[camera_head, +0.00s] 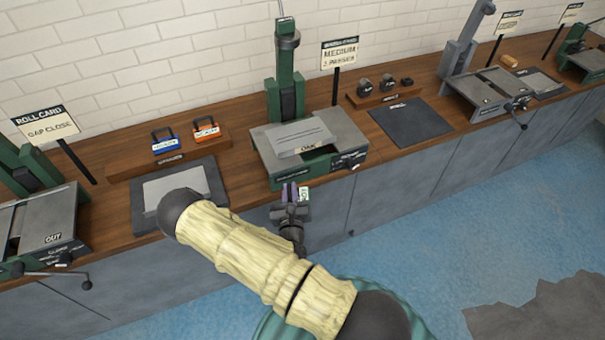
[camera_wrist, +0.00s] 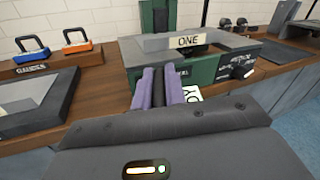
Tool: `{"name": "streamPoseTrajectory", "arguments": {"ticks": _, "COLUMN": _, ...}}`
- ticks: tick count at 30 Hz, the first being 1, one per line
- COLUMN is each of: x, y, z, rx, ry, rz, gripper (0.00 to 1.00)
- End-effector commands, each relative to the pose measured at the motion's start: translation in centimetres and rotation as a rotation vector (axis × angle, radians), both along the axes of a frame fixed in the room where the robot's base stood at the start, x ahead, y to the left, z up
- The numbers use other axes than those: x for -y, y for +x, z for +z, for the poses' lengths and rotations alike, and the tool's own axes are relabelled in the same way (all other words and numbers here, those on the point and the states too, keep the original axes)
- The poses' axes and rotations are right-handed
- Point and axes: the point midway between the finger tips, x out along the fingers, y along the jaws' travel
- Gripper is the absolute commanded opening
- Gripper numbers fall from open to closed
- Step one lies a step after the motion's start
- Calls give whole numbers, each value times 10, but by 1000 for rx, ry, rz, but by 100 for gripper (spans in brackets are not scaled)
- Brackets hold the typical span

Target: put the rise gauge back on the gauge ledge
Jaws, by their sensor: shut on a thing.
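My gripper (camera_head: 290,194) is low at the front edge of the bench, in front of the grey-and-green press. In the wrist view its two purple fingers (camera_wrist: 158,88) are close together, pointing at the press front. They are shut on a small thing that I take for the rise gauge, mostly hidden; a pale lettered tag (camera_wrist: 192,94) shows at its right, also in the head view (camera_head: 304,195). A wooden ledge (camera_head: 122,169) at left bears a blue and an orange handled block. Another wooden ledge (camera_head: 357,100) at right bears several small dark pieces.
The press (camera_head: 270,161) with a plate on top stands just beyond my gripper. A dark tray with a pale slab (camera_head: 176,187) lies left of it. A dark mat (camera_head: 411,122) lies at right, bare. A sign (camera_head: 341,53) on a post stands behind the press.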

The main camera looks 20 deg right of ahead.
Motion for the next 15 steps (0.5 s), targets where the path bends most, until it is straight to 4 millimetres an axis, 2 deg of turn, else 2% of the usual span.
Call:
{"name": "streamPoseTrajectory", "arguments": {"ticks": 1, "x": -5, "y": -4, "z": -11, "rx": -5, "ry": -9, "rz": 52, "gripper": 0}}
{"name": "streamPoseTrajectory", "arguments": {"ticks": 6, "x": -23, "y": -17, "z": -40, "rx": -3, "ry": -5, "rz": 217, "gripper": 0}}
{"name": "streamPoseTrajectory", "arguments": {"ticks": 9, "x": -29, "y": -23, "z": -51, "rx": -1, "ry": -3, "rz": 279, "gripper": 0}}
{"name": "streamPoseTrajectory", "arguments": {"ticks": 15, "x": -34, "y": -27, "z": -57, "rx": 4, "ry": 1, "rz": 321, "gripper": 0}}
